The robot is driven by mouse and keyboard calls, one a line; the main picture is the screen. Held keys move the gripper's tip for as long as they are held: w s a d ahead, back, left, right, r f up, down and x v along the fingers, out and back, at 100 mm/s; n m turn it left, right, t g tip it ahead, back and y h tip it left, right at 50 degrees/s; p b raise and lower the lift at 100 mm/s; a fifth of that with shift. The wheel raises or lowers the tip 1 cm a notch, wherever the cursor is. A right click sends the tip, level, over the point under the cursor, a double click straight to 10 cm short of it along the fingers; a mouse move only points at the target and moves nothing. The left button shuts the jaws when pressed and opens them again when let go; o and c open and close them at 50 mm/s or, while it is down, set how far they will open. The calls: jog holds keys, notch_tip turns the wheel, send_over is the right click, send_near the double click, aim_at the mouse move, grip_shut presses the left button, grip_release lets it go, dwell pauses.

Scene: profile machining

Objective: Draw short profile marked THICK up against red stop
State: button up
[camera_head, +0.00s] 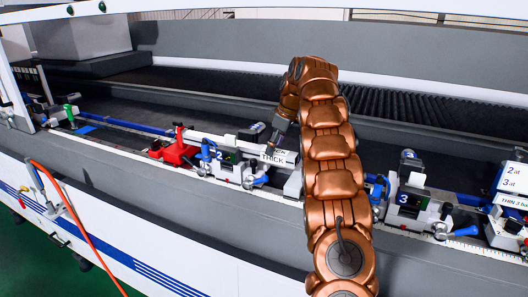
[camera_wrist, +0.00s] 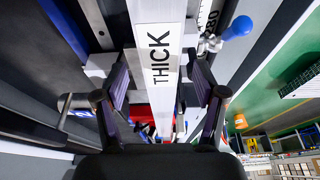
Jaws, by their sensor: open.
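The short profile marked THICK (camera_head: 278,158) is a light bar lying along the machine bed beside the clamp numbered 2. In the wrist view the THICK profile (camera_wrist: 160,22) runs lengthwise between my fingers. My gripper (camera_wrist: 160,85) is open, with one finger on each side of the bar and visible gaps. In the head view my gripper (camera_head: 278,135) is just above the label, partly hidden by my arm. The red stop (camera_head: 175,149) stands to the left of clamp 2. Whether the profile's far end touches it is unclear.
The clamp numbered 2 (camera_head: 223,160) has blue handles close to the profile. The clamp numbered 3 (camera_head: 408,198) stands to the right, with labelled blocks (camera_head: 511,190) beyond. An orange hose (camera_head: 82,228) hangs in front.

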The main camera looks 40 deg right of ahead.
jog(key=shift+v, duration=1.4)
jog(key=s+d, duration=0.5)
jog(key=s, duration=0.5)
jog(key=shift+s+d, duration=0.25)
jog(key=shift+s, duration=0.1)
